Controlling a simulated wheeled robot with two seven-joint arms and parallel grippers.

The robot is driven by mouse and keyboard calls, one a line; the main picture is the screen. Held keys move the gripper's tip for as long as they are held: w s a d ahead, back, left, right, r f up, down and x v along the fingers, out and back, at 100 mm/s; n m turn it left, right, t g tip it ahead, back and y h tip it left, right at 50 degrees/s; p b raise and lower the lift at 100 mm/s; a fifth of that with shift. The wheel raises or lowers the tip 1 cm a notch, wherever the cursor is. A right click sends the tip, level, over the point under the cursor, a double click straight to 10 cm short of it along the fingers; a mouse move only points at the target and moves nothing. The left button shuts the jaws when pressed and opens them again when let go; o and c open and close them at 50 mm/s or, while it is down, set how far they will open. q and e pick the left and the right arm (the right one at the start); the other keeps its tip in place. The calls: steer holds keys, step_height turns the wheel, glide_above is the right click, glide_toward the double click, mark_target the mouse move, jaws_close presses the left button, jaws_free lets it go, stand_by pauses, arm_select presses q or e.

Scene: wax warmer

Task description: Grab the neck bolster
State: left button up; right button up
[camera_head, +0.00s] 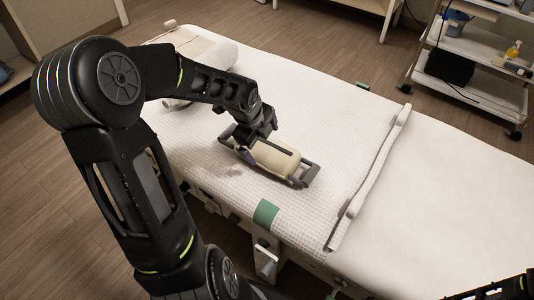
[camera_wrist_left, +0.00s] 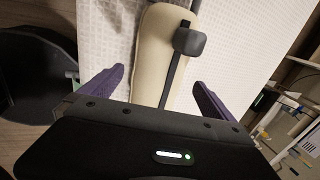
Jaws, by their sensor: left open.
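The neck bolster (camera_head: 277,157), a cream padded cushion with a dark strap and grey end frames, lies on the white bed cover (camera_head: 330,125). In the left wrist view the bolster (camera_wrist_left: 160,50) runs lengthwise away from me, with a grey block on its strap. My left gripper (camera_head: 262,140) is open over its near-left part. In the wrist view the purple fingers of my left gripper (camera_wrist_left: 156,92) stand on either side of the cushion, with gaps; contact is not visible. Part of the bolster is hidden behind the gripper body.
A white pillow (camera_head: 205,58) lies at the bed's far left end. A folded white strip (camera_head: 372,165) crosses the bed right of the bolster. A green tab (camera_head: 266,213) sits on the near edge. A shelf cart (camera_head: 478,50) stands at the back right.

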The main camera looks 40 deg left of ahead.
mark_target(265, 147)
arm_select(q)
steer(key=shift+w+f, duration=0.15)
steer(key=shift+f, duration=0.25)
steer(key=shift+b+x, duration=0.75)
steer(key=shift+x, duration=1.85)
steer(key=shift+d, duration=0.15)
steer(key=shift+c, duration=0.6)
steer(key=c, duration=1.6)
steer(key=shift+r, duration=0.1)
step_height(265, 147, up, 10)
steer(key=shift+p, duration=1.05)
